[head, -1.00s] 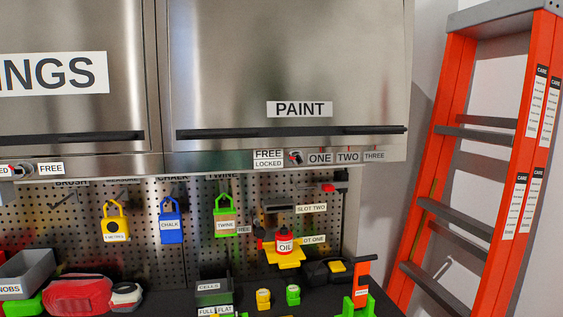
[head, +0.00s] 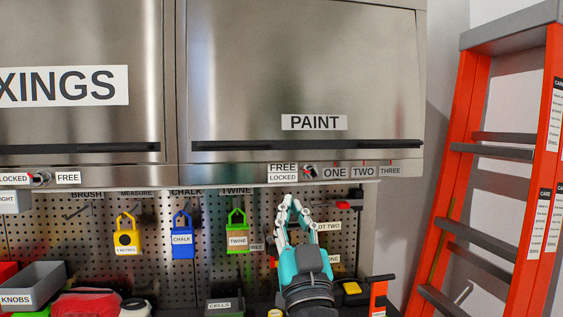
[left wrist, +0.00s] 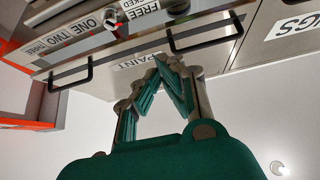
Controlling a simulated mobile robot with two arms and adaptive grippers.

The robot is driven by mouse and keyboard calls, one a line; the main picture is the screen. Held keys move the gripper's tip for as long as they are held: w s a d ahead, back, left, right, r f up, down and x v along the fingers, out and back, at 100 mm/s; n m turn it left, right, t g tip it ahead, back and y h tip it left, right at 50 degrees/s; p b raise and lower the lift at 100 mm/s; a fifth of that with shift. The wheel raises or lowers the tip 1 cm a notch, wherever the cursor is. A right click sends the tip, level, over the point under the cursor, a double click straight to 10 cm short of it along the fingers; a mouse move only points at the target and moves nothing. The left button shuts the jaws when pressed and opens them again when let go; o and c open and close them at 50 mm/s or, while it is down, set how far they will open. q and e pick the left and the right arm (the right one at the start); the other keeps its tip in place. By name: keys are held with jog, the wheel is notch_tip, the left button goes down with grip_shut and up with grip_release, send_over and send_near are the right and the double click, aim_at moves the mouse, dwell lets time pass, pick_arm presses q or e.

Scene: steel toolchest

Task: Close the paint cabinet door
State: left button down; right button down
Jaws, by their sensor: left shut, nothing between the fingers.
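The paint cabinet door (head: 300,80) is a wide brushed-steel panel with a PAINT label and a long black handle (head: 305,146) along its bottom. Its lower edge seems to stand out slightly from the cabinet; I cannot tell how large any gap is. My left gripper (head: 290,203) points up below the door, in front of the pegboard, with its fingers shut and empty. In the left wrist view the gripper (left wrist: 168,66) reaches towards the PAINT label (left wrist: 137,62), and the picture is upside down. My right gripper is not in view.
A lock knob (head: 310,171) sits on the strip under the door, between FREE/LOCKED and ONE, TWO, THREE labels. The fixings door (head: 80,40) is at left. An orange ladder (head: 470,190) stands at right.

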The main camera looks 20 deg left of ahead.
aim_at(278, 145)
pick_arm(q)
jog(key=shift+y, duration=0.4)
jog(key=p+x, duration=0.4)
jog(key=x, duration=0.2)
jog(key=p+x, duration=0.3)
jog(key=x, duration=0.4)
jog(key=shift+w+a+f+p, duration=0.15)
jog(key=shift+w+a+p, duration=0.15)
jog(key=shift+w+p, duration=0.1)
